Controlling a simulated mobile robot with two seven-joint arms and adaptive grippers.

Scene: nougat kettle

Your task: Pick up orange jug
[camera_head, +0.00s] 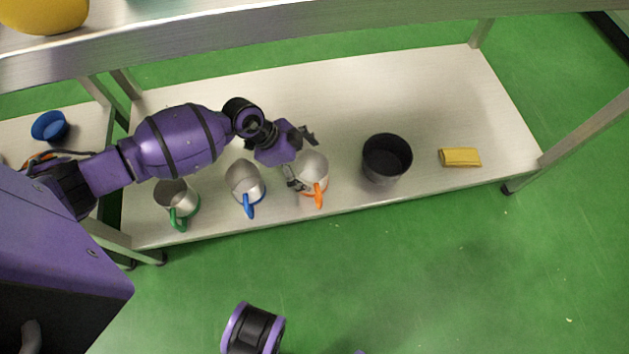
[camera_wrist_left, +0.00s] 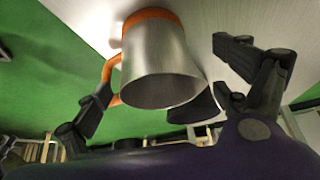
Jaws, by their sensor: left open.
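The orange jug (camera_head: 311,166) is a metal jug with an orange handle and an orange band at its base. It stands upright on the lower shelf (camera_head: 420,85), its handle towards the front edge. My left gripper (camera_head: 303,160) is open at the jug, one finger on the far side and one near the front left. In the left wrist view the jug (camera_wrist_left: 160,65) lies between the spread fingers (camera_wrist_left: 163,78). The left finger in that view overlaps the orange handle; I cannot tell whether it touches. My right gripper is not in view.
A blue-handled jug (camera_head: 244,180) and a green-handled jug (camera_head: 177,197) stand to the left. A dark pot (camera_head: 387,158) stands close on the right, and a yellow folded cloth (camera_head: 460,157) lies beyond it. An upper shelf (camera_head: 250,30) edge runs above. The shelf behind the jug is clear.

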